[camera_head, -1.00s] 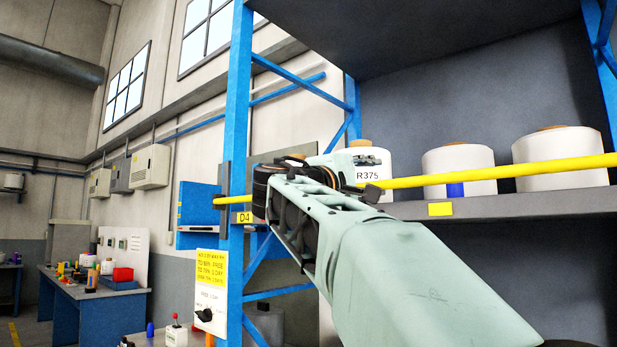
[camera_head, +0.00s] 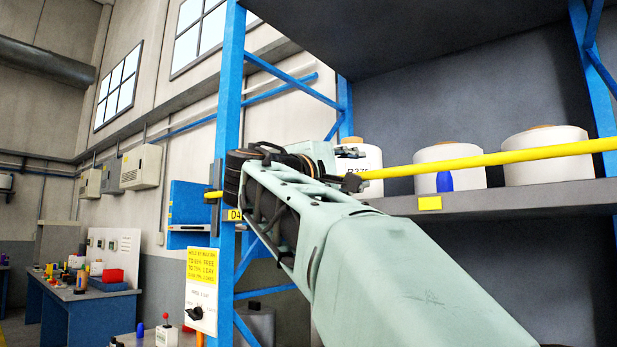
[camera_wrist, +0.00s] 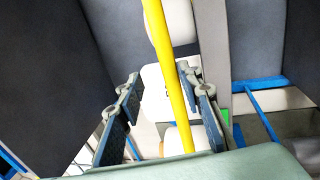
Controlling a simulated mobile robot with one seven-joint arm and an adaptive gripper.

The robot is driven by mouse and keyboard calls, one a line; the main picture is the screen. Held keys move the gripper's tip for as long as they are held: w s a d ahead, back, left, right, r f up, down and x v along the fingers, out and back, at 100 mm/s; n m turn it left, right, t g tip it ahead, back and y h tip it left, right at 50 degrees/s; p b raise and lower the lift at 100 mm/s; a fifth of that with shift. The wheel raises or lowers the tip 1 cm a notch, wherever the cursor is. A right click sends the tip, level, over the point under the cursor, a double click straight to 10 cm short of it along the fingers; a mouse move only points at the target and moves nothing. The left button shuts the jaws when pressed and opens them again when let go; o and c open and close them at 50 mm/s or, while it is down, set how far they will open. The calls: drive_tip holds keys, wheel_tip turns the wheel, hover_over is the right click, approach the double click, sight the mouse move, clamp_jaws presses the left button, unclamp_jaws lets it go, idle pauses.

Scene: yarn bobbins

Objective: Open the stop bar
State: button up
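The yellow stop bar (camera_head: 480,161) runs across the front of the shelf, from a bracket on the blue left post (camera_head: 229,110) past the right edge of the view. In the head view my gripper (camera_head: 354,168) is at the bar, largely hidden by my arm and wrist. In the wrist view the bar (camera_wrist: 170,75) passes lengthwise through the gap between the two fingers of my gripper (camera_wrist: 161,86), nearer the right finger. The fingers are apart, with visible room on the left of the bar. Whether either finger touches it I cannot tell.
White bobbins (camera_head: 450,155) stand on the grey shelf (camera_head: 520,197) behind the bar; one labelled bobbin (camera_head: 359,160) is close behind my gripper. A small blue object (camera_head: 445,182) is at the shelf front. A yellow sign panel (camera_head: 201,266) hangs by the left post.

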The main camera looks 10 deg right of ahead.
drive_tip(key=b+v, duration=0.3)
drive_tip(key=v, duration=0.6)
drive_tip(key=shift+s+a, duration=0.2)
idle(0.4)
drive_tip(key=shift+o, duration=0.3)
